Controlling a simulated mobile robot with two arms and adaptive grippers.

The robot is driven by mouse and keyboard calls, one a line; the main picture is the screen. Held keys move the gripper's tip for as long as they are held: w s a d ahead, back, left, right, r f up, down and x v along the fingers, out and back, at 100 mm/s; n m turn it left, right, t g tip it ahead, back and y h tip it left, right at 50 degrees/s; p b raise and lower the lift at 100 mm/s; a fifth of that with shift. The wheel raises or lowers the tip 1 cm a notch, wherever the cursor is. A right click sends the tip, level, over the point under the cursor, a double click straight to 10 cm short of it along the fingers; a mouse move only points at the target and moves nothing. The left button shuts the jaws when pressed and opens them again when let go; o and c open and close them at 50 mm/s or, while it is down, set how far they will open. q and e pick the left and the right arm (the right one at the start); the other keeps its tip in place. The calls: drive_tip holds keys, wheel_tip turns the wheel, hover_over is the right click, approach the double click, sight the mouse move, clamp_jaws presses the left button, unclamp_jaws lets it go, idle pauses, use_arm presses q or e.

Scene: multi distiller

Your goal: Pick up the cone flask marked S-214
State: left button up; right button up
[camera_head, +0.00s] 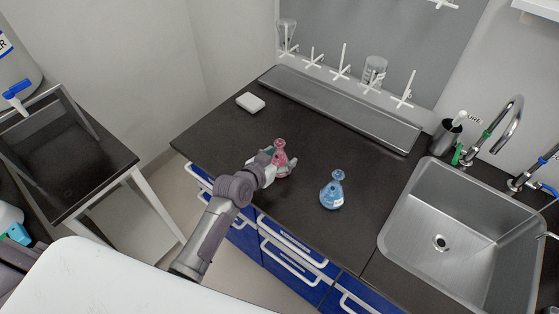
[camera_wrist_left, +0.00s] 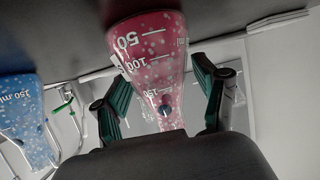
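A pink cone flask (camera_head: 281,157) stands on the dark counter, and a blue cone flask (camera_head: 332,193) stands to its right, nearer the front edge. No S-214 mark is readable on either. In the left wrist view, the picture is upside down and the pink flask (camera_wrist_left: 152,65) lies between the two fingers (camera_wrist_left: 160,100), with gaps visible on both sides. The blue flask (camera_wrist_left: 22,115) shows at the left there. My right gripper is not in view.
A metal sink (camera_head: 470,225) with a tap (camera_head: 508,125) is at the right. A long metal tray (camera_head: 340,108) lies below a drying rack with pegs at the back. A small white block (camera_head: 250,102) lies at the back left. Counter space between flasks and tray is clear.

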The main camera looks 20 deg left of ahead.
use_arm(q)
drive_tip(key=c, duration=0.8)
drive_tip(key=shift+c, duration=0.6)
drive_tip(key=shift+r, duration=0.15)
